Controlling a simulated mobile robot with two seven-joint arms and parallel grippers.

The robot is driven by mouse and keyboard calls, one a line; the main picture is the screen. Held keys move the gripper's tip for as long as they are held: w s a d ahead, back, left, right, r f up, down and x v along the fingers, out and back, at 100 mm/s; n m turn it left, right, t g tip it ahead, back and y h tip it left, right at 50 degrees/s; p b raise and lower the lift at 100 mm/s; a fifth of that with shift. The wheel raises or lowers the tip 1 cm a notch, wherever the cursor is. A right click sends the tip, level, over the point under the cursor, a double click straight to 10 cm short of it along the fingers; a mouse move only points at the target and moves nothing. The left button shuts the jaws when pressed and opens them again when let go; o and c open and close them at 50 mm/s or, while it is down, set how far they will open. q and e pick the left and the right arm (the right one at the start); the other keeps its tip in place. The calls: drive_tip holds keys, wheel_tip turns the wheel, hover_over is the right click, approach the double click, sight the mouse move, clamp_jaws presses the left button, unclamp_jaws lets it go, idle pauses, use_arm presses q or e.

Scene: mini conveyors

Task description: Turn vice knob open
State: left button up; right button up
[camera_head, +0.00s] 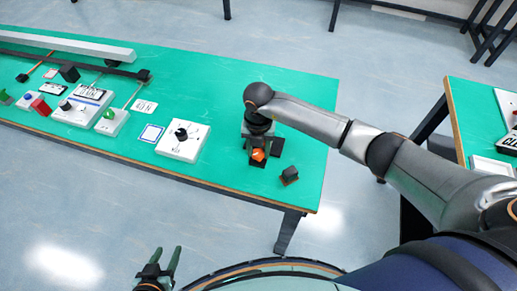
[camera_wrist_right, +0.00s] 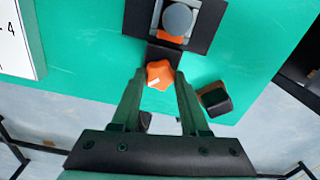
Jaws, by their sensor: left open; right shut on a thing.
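The orange vice knob (camera_wrist_right: 160,72) sits between the fingertips of my right gripper (camera_wrist_right: 159,78) in the right wrist view, with a small white mark on its near side. My right gripper is shut on it. The knob also shows in the head view (camera_head: 258,155), below my right wrist. The vice (camera_wrist_right: 203,28) has a dark base and a grey body with a round grey piece on top, just beyond the knob. In the head view my arm hides much of it. My left gripper (camera_head: 165,262) is open and empty, low in the head view, off the table.
A small dark block (camera_head: 289,175) lies right of the vice on the green table (camera_head: 225,190). A white box with a black dial (camera_head: 183,140) stands to the left. More switches and a grey bar (camera_head: 70,45) lie farther left. Another table is at the right edge.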

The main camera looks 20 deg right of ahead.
clamp_jaws()
